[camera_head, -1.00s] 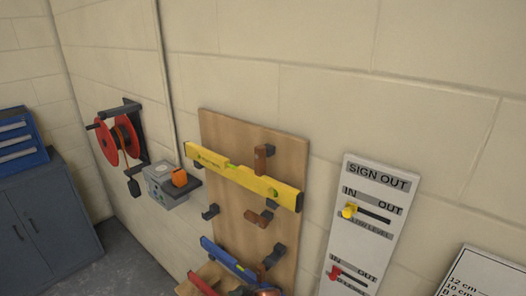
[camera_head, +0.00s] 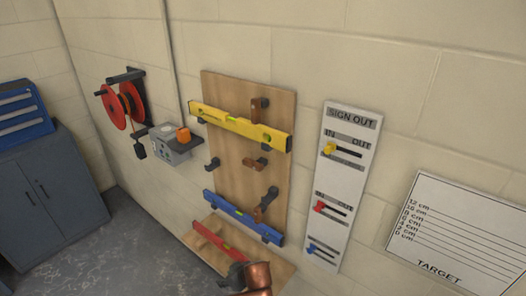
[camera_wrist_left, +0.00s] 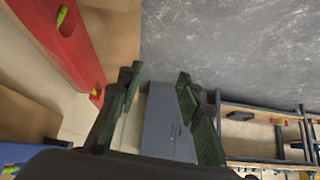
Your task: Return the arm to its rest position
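My left arm's copper-coloured end and dark gripper (camera_head: 233,276) show at the bottom edge of the head view, in front of the lower shelf of the wooden board (camera_head: 232,164). In the left wrist view the two dark fingers of the left gripper (camera_wrist_left: 158,78) are spread apart with nothing between them. A red level (camera_wrist_left: 62,38) lies to the left of the fingers there, apart from them. My right gripper is in neither view.
The board carries a yellow level (camera_head: 238,126), a blue level (camera_head: 242,216) and a red level (camera_head: 222,243). To its right are a sign-out panel (camera_head: 337,207) and a target sheet (camera_head: 460,228). A red reel (camera_head: 113,108) and blue-grey cabinet (camera_head: 40,205) are left. Floor (camera_head: 130,255) is open.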

